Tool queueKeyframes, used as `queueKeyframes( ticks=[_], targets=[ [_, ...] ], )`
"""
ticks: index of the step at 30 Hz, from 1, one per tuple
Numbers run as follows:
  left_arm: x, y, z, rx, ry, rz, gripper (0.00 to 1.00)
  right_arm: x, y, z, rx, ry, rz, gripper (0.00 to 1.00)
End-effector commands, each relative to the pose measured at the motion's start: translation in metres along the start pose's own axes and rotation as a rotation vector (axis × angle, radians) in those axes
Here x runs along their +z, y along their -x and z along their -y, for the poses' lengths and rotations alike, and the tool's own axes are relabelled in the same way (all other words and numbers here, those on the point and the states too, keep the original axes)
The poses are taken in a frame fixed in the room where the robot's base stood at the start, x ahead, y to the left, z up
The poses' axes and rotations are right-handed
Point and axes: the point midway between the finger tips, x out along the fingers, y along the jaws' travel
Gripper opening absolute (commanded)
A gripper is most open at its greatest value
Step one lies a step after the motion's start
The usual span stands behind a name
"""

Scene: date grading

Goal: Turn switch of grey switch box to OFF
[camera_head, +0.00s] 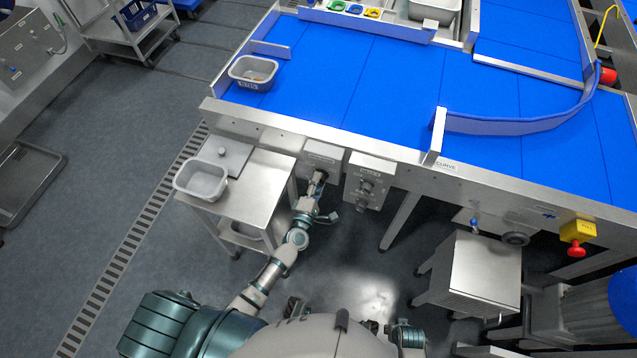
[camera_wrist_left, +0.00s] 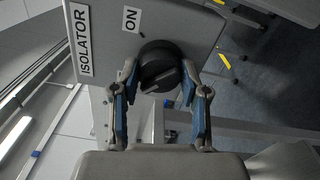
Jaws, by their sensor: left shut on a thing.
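The grey switch box (camera_head: 322,154) is mounted on the front side of the blue-belted conveyor. In the left wrist view the box (camera_wrist_left: 190,22) carries the labels ISOLATOR and ON. Its black round switch (camera_wrist_left: 160,72) has a raised grip bar that lies slantwise in the picture. My left gripper (camera_head: 319,178) reaches up to the box from below. In the left wrist view my left gripper (camera_wrist_left: 158,90) has its blue-padded fingers on both sides of the switch, shut on it. No OFF label shows. My right gripper is not in view.
A second control box (camera_head: 368,180) with knobs hangs just right of the switch box. A steel side table (camera_head: 262,185) with a grey tub (camera_head: 201,180) stands to the left. A steel cabinet (camera_head: 482,275) and a yellow-and-red emergency stop (camera_head: 577,232) are at the right.

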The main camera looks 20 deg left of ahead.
Motion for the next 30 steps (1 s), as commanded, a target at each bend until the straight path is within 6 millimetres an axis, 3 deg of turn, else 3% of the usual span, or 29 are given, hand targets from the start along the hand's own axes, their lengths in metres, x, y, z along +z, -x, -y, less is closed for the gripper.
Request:
queueKeyframes(
  ticks=[1,2,4,5,17,30],
  targets=[
    [-0.003,0.002,0.006,-0.011,0.002,-0.004,0.10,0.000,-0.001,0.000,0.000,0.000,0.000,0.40],
    [-0.003,0.002,0.006,-0.011,0.002,-0.004,0.50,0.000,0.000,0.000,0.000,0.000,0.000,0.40],
    [-0.002,0.002,0.006,-0.010,0.001,-0.004,0.67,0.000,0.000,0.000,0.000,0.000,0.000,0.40],
    [-0.002,0.002,0.005,-0.009,0.001,-0.004,0.70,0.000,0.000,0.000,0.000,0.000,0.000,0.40],
    [-0.001,0.011,0.003,-0.005,-0.001,-0.001,0.70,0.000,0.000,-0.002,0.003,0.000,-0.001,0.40],
    [-0.002,0.100,0.004,-0.009,-0.002,-0.001,0.70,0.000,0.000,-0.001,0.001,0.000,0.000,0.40]
  ],
)
